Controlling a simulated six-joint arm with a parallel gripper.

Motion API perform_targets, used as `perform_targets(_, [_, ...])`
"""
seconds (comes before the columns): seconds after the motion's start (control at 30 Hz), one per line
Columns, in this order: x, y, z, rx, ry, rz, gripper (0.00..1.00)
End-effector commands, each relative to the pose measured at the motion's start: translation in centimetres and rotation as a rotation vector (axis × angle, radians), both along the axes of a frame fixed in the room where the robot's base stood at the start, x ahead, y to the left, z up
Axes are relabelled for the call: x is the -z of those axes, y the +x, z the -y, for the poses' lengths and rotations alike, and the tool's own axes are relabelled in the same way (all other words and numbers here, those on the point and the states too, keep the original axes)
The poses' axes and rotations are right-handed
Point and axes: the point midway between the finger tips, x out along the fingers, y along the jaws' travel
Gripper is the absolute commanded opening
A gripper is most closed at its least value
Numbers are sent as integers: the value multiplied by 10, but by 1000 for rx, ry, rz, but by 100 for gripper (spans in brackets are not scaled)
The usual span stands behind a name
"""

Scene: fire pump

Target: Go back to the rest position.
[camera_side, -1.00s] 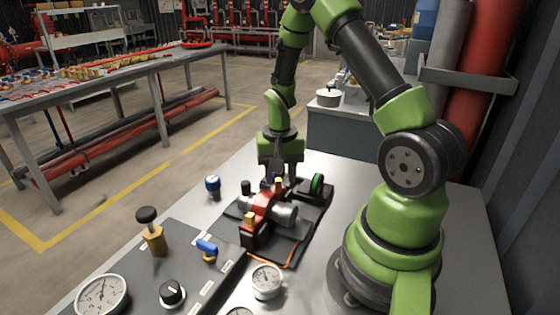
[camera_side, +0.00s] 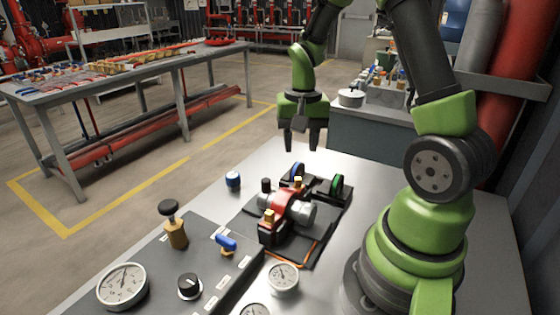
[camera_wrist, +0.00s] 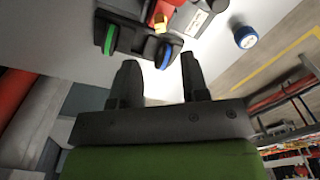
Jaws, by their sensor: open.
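My gripper (camera_side: 301,139) hangs above the far end of the worktable (camera_side: 385,205), fingers pointing down. Its fingers are apart with nothing between them, and it is clear of the things below. The red and grey pump (camera_side: 287,208) sits on a black base on the table, nearer the camera than my gripper.
A blue-capped part (camera_side: 233,181) stands left of the pump. A control panel with a large gauge (camera_side: 122,286), a black knob (camera_side: 190,286) and a blue lever (camera_side: 226,243) is in front. A side cabinet with a pot (camera_side: 351,98) stands behind. The air around my gripper is free.

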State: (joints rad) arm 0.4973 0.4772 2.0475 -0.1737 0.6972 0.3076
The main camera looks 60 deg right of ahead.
Motion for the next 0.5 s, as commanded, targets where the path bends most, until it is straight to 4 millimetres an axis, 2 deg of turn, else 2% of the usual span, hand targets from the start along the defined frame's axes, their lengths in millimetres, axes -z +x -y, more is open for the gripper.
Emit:
perform_targets(0.17, [-48, 1, -31, -103, -31, 113, 42])
perform_targets(0.27, [-81, -7, -58, -188, -45, 203, 42])
perform_targets(0.4, [-118, -27, -94, -312, -53, 330, 42])
perform_targets(0.5, [-137, -47, -118, -401, -53, 423, 42])
